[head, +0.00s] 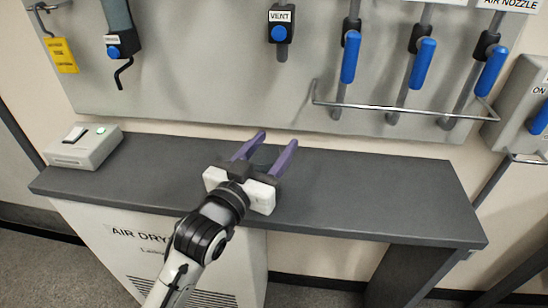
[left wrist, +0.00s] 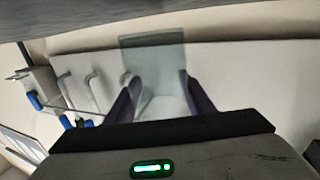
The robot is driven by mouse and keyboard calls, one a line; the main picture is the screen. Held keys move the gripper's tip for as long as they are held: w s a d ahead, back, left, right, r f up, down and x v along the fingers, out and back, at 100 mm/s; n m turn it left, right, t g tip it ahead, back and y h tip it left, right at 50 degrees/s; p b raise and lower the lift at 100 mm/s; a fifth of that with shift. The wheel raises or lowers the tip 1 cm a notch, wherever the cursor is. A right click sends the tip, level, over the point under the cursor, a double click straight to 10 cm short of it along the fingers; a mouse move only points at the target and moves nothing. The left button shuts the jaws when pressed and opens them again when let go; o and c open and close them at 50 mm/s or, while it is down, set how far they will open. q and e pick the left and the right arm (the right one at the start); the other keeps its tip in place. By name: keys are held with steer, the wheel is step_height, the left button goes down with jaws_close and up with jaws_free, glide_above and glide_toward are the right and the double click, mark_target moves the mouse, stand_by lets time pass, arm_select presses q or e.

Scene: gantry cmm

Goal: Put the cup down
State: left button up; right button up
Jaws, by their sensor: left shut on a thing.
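My left gripper (head: 277,140) has purple fingers and reaches over the dark grey bench top (head: 390,195). It is shut on a see-through, smoky grey cup (head: 265,157), which shows between the fingers in the head view. In the left wrist view the cup (left wrist: 152,55) is a clear grey shape between and beyond the two fingers (left wrist: 160,88). The gripper and arm hide part of it in the head view. I cannot tell whether its base touches the bench top. My right gripper is not in view.
A white switch box (head: 85,147) stands on the bench's left end. Behind is a grey panel (head: 200,70) with blue-handled valves (head: 350,57) and a metal rail (head: 400,108). The bench top right of the gripper is clear. An air dryer cabinet (head: 110,255) is below.

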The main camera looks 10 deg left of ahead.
arm_select(q)
steer(key=shift+f, duration=1.2)
steer(key=shift+f, duration=0.1)
steer(key=o, duration=1)
